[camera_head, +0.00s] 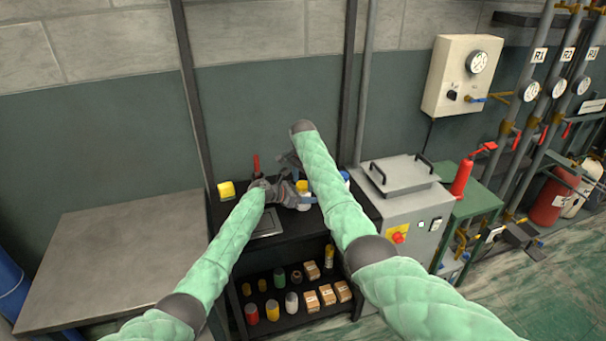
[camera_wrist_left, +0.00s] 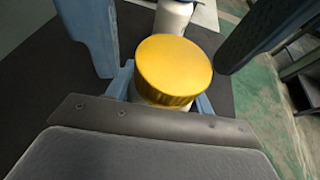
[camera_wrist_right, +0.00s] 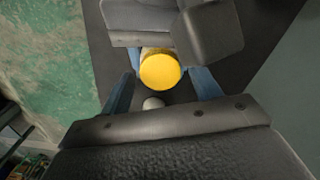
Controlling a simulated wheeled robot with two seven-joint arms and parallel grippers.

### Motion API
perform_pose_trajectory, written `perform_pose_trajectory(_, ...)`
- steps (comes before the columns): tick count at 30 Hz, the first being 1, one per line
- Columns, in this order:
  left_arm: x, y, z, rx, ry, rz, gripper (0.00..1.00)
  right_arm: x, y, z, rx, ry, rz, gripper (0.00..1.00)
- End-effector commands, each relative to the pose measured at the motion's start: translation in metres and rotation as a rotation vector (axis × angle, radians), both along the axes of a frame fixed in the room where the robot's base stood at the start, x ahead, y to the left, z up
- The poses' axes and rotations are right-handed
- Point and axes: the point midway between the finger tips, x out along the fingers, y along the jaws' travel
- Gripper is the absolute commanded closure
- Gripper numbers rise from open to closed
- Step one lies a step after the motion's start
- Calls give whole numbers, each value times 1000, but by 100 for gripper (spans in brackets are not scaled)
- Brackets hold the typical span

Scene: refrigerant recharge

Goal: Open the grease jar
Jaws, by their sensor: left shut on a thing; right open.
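The grease jar has a yellow lid (camera_head: 302,187) and a pale body (camera_head: 304,204); it stands upright on the dark bench top in the head view. The lid is on the jar and fills the middle of the left wrist view (camera_wrist_left: 174,70). My left gripper (camera_head: 284,192) is shut on the jar's body, below the lid. My right gripper (camera_wrist_right: 162,90) is open above the jar. In the right wrist view, the lid (camera_wrist_right: 160,70) lies between its spread fingers, which do not visibly touch it. My left gripper's housing shows beyond the lid there.
A white container with a blue top (camera_wrist_left: 176,8) stands close behind the jar. A yellow item (camera_head: 226,190) and a red-handled tool (camera_head: 256,165) are left on the bench. The shelf below holds several bottles and boxes (camera_head: 312,301). A grey machine (camera_head: 398,175) stands at right.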

Motion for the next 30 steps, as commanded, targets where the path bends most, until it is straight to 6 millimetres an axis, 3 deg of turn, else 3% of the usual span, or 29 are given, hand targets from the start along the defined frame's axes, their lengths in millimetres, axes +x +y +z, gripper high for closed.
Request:
perform_pose_trajectory(12, 0, 0, 1, -1, 0, 0, 100, 0, 0, -7, 1, -1, 0, 37)
perform_pose_trajectory(19, 0, 0, 1, -1, 0, 0, 100, 0, 0, -7, 0, 0, 0, 83)
perform_pose_trajectory(25, 0, 0, 1, -1, -1, 1, 100, 0, 0, -7, 0, 0, 17, 83)
perform_pose_trajectory(30, 0, 0, 1, -1, -1, 1, 100, 0, -1, -7, -2, 0, 166, 83)
